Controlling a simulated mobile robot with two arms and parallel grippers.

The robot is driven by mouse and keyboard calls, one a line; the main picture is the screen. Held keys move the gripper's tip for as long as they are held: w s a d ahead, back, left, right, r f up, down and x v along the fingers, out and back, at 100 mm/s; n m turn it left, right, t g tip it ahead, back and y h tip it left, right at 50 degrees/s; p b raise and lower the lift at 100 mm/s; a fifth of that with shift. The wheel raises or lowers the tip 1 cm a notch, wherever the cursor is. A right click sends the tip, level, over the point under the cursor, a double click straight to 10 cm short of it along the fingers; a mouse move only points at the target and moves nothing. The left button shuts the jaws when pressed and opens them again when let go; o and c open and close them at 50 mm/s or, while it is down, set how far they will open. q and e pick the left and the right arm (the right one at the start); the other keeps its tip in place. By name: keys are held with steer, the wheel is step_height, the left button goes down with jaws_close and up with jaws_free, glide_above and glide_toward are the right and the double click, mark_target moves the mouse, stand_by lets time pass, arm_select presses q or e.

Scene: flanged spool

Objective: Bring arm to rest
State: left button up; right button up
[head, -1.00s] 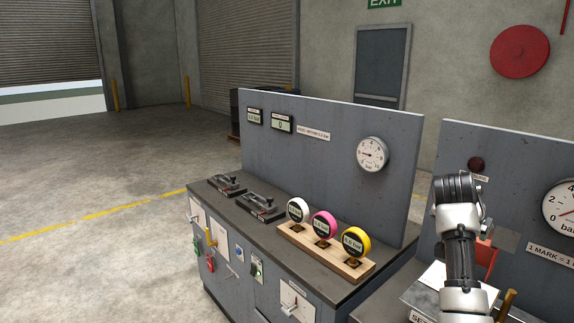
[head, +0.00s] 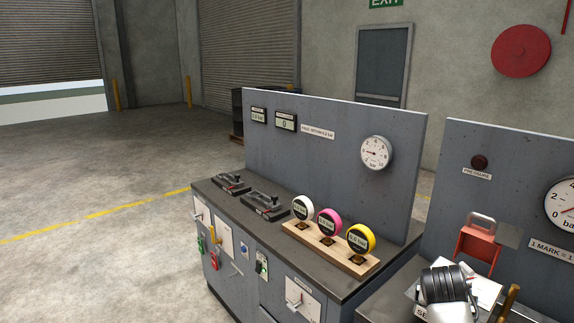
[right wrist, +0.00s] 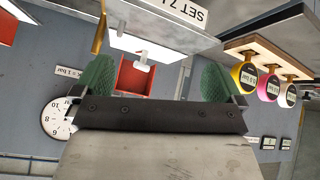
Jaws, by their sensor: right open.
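My right arm (head: 447,290) shows low at the right of the head view, in front of the right-hand panel; its gripper cannot be made out there. In the right wrist view my right gripper (right wrist: 157,72) is open, with two green finger pads wide apart and nothing between them touching. Behind the gap are a red bracket (right wrist: 136,76) and a pale plate (right wrist: 150,32). My left gripper is in neither view.
The red bracket (head: 478,243) stands behind my arm. A bench (head: 315,262) on the left carries a wooden block (head: 325,251) with white, pink and yellow gauges, and two dark clamps. Grey panels rise behind. Open concrete floor (head: 90,190) lies left.

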steer(key=s+a+f+n+y, duration=0.1)
steer(key=s+a+f+n, duration=0.1)
steer(key=s+a+f, duration=0.35)
steer(key=s+a+f+n+y, duration=0.1)
steer(key=s+a+f+n, duration=0.1)
steer(key=s+f, duration=0.65)
steer(key=s+a+r+n+g+y, duration=0.1)
steer(key=s+a+n+y, duration=0.15)
steer(key=s, duration=0.75)
steer(key=s+a+r+n+g+y, duration=0.15)
steer(key=s+a, duration=0.25)
steer(key=s, duration=0.6)
step_height(320, 180, down, 28)
steer(key=b, duration=0.1)
steer(key=s+d+f+g, duration=0.2)
steer(key=s+f, duration=1.4)
steer(key=shift+s+d+f+b, duration=0.2)
steer(key=shift+s+d+b, duration=0.05)
steer(key=shift+b, duration=0.15)
